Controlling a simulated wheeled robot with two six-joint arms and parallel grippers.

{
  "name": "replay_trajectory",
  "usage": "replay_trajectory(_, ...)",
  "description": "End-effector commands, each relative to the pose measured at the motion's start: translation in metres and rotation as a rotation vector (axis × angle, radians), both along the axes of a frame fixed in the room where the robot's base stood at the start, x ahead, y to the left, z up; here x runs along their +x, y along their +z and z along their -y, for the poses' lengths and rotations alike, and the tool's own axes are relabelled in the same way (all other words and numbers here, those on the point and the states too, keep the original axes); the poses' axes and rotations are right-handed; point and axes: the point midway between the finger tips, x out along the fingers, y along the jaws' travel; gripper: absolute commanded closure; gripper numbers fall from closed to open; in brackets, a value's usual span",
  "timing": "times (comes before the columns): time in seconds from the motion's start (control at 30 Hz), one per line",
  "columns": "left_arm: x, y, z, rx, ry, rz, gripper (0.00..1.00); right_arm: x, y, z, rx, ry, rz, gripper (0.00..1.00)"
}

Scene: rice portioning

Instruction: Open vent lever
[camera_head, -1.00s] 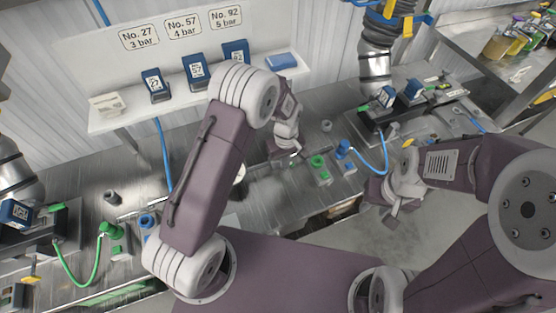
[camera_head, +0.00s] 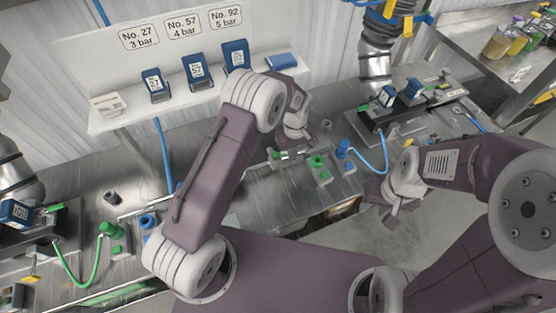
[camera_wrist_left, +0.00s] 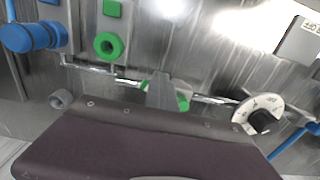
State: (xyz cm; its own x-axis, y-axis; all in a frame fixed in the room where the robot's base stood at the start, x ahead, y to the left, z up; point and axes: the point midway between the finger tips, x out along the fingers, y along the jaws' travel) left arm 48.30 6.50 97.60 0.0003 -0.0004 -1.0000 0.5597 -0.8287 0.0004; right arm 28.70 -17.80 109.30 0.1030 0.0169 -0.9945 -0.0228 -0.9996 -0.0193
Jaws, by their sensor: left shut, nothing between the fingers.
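A green lever handle (camera_wrist_left: 182,103) sits on a thin metal pipe in the left wrist view, partly hidden behind the grey fingers of my left gripper (camera_wrist_left: 162,92). In the head view a small green part on the pipe (camera_head: 275,154) shows just below my left gripper (camera_head: 287,147). My left gripper is shut and empty, close over the handle; I cannot tell whether it touches. My right gripper (camera_head: 389,217) hangs over the floor gap at the right, away from the pipe; its finger opening is unclear.
A white dial with a black knob (camera_wrist_left: 258,115) is on the pipe's right. A green port (camera_wrist_left: 108,45), a blue fitting (camera_wrist_left: 35,37) and a grey cylinder (camera_wrist_left: 61,98) are near the left. The blue hose (camera_head: 378,160) loops right of the ports in the head view.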

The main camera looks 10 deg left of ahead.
Motion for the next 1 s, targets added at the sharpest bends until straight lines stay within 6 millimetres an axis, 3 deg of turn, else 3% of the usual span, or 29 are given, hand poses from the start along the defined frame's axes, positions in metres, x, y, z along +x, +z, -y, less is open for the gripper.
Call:
replay_trajectory(0.27, 0.001, 0.0, 0.0, 0.0, 0.0, 0.0, 1.0, 0.0, 0.0, 0.0, 0.0, 0.0, 0.0, 0.64)
replay_trajectory(0.67, 0.021, 0.001, -0.001, 0.0, 0.0, 0.0, 1.0, 0.0, -0.001, 0.0, 0.0, 0.0, 0.0, 0.64)
replay_trajectory(1.0, 0.016, 0.045, 0.002, 0.0, -0.001, 0.0, 1.0, 0.0, 0.034, 0.0, 0.0, 0.0, 0.0, 0.64)
